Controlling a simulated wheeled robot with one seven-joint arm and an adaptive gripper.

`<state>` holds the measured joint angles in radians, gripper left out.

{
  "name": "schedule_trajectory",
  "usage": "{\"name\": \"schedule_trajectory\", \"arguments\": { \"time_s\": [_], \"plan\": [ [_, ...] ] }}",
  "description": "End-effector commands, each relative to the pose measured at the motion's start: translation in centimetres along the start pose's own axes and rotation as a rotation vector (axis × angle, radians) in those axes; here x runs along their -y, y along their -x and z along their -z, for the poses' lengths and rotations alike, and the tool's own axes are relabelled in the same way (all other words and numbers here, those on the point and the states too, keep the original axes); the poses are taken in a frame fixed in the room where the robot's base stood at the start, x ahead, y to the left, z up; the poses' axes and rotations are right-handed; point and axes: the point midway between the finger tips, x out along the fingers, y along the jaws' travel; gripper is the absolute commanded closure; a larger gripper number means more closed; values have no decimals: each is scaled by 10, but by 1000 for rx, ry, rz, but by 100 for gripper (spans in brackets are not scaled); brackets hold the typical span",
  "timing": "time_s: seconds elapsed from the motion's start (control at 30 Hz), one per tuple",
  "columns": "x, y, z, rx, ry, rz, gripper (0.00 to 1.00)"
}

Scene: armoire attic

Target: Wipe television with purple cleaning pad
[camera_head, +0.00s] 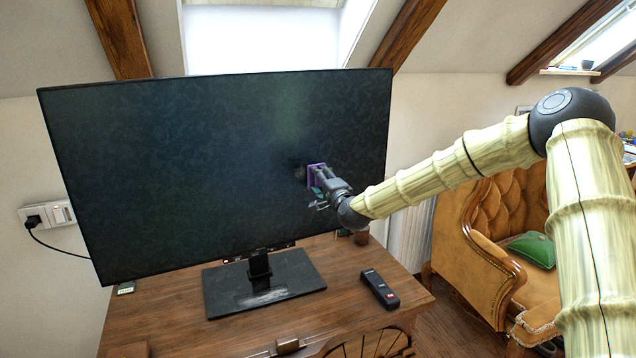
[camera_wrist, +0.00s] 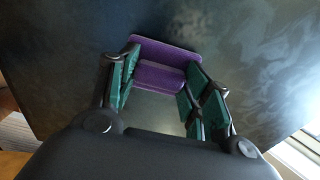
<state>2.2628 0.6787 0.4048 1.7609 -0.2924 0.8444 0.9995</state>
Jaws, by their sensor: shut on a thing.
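The television (camera_head: 200,170) stands upright on its stand on a wooden desk, its dark screen facing me and covered with a mottled, smudgy film. My gripper (camera_head: 319,180) is in front of the right part of the screen. It is shut on the purple cleaning pad (camera_head: 312,174), which is at the screen surface; a dark reflection lies just left of it. In the wrist view the pad (camera_wrist: 165,55) sits between the green-lined fingers, its flat side toward the screen (camera_wrist: 60,60). I cannot tell for certain whether the pad touches the screen.
A tan tufted armchair (camera_head: 490,240) with a green cushion (camera_head: 533,249) stands at the right. A cable plugs into a wall socket (camera_head: 47,215).

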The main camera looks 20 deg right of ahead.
Motion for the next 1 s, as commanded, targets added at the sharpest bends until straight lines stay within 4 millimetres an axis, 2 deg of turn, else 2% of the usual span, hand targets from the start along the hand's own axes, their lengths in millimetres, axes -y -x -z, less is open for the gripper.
{"name": "schedule_trajectory", "arguments": {
  "time_s": [0.5, 0.77, 1.0],
  "plan": [
    [-1, -3, 32, -2, -1, 1, 71],
    [-1, -6, 30, 0, 0, 0, 71],
    [0, -7, 16, 0, 0, 1, 71]
  ]
}}
